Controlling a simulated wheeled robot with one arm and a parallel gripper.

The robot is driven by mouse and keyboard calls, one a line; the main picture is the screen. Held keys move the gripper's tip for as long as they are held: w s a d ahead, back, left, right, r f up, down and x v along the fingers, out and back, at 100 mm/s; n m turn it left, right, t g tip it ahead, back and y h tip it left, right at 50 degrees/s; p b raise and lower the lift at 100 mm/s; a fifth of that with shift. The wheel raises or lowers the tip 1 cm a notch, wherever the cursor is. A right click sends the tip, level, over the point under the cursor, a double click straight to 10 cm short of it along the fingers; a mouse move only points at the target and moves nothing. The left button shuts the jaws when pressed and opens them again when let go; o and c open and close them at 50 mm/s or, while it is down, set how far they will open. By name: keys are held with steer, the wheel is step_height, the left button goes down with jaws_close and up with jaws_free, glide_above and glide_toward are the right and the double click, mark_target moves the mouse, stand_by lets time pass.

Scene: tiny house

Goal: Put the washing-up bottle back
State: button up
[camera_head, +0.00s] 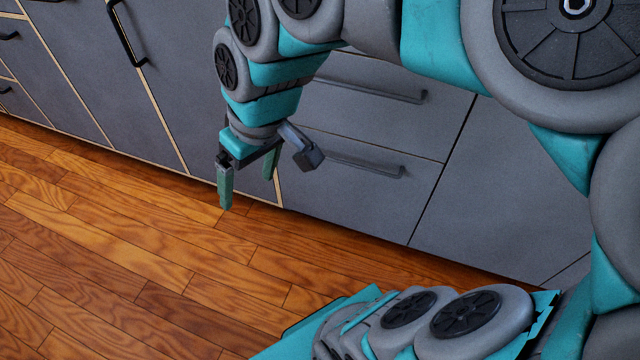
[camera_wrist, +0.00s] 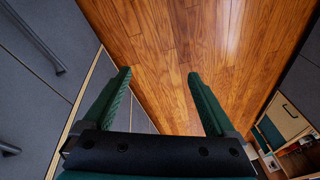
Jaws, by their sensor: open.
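My gripper (camera_head: 248,188) hangs pointing down over the wooden floor, in front of the grey cabinet fronts. In the wrist view its two green fingers (camera_wrist: 160,88) stand wide apart, with nothing between them but floor beyond. It is open and empty. No washing-up bottle shows in either view.
Grey cabinet fronts (camera_head: 330,115) with dark bar handles (camera_head: 365,165) line the back in the head view. Bare wooden floor (camera_head: 120,240) lies in front of them. At the right of the wrist view is an open-looking wooden unit (camera_wrist: 285,118) with small, unclear items.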

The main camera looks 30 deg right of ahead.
steer(key=s+d+f+m+g+h, duration=0.1)
steer(key=s+d+f+g, duration=0.1)
steer(key=s, duration=0.4)
steer(key=s+d+f+m+g+h, duration=0.1)
steer(key=s+d+f+m, duration=0.1)
steer(key=s+f, duration=0.3)
steer(key=shift+s+d+f+g, duration=0.35)
steer(key=shift+s+d, duration=0.2)
steer(key=shift+s, duration=0.2)
steer(key=shift+c, duration=0.2)
